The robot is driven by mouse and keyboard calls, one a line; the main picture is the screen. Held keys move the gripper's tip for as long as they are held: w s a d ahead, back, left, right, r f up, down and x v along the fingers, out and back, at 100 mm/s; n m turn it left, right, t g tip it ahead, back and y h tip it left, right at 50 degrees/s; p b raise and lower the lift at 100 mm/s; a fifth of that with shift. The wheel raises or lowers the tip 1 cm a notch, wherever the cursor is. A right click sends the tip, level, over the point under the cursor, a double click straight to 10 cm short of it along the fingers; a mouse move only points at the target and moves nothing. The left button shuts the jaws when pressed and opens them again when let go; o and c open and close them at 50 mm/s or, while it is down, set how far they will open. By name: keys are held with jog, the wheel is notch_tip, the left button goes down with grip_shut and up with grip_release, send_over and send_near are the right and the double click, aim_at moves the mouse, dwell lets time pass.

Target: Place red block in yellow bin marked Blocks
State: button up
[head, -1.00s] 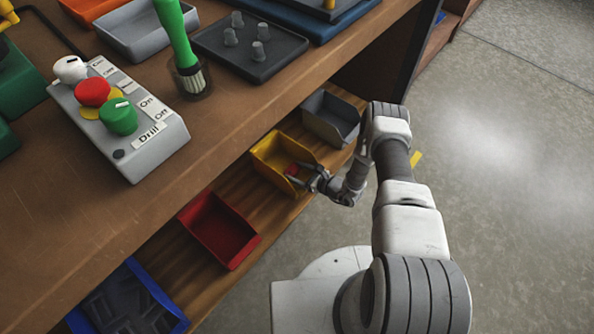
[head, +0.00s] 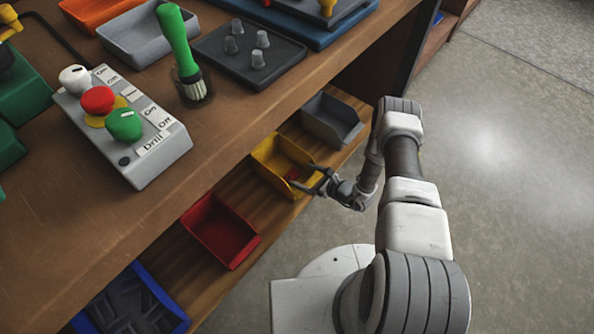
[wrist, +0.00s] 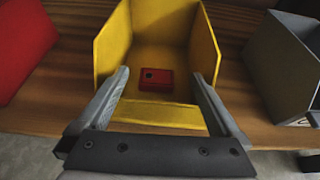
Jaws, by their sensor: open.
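The red block (wrist: 157,78) lies on the floor of the yellow bin (wrist: 119,42), near its open front, in the wrist view. In the head view the red block (head: 292,174) shows small inside the yellow bin (head: 270,150). My gripper (wrist: 160,82) is open, with one finger on each side of the bin's front opening and the block apart from both. In the head view my gripper (head: 308,180) is at the bin's front edge. No "Blocks" label can be read in these views.
A red bin (head: 221,232) and a grey bin (head: 331,119) flank the yellow bin on the lower wooden shelf. A blue bin (head: 130,303) stands farther left. The workbench top (head: 190,225) overhangs the shelf. The floor at right is clear.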

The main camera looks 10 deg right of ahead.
jog(key=p+v, duration=0.1)
jog(key=v, duration=0.6)
jog(key=shift+s+d+p, duration=0.25)
jog(key=shift+d+p, duration=0.05)
jog(key=shift+p, duration=0.1)
jog(key=shift+r, duration=0.1)
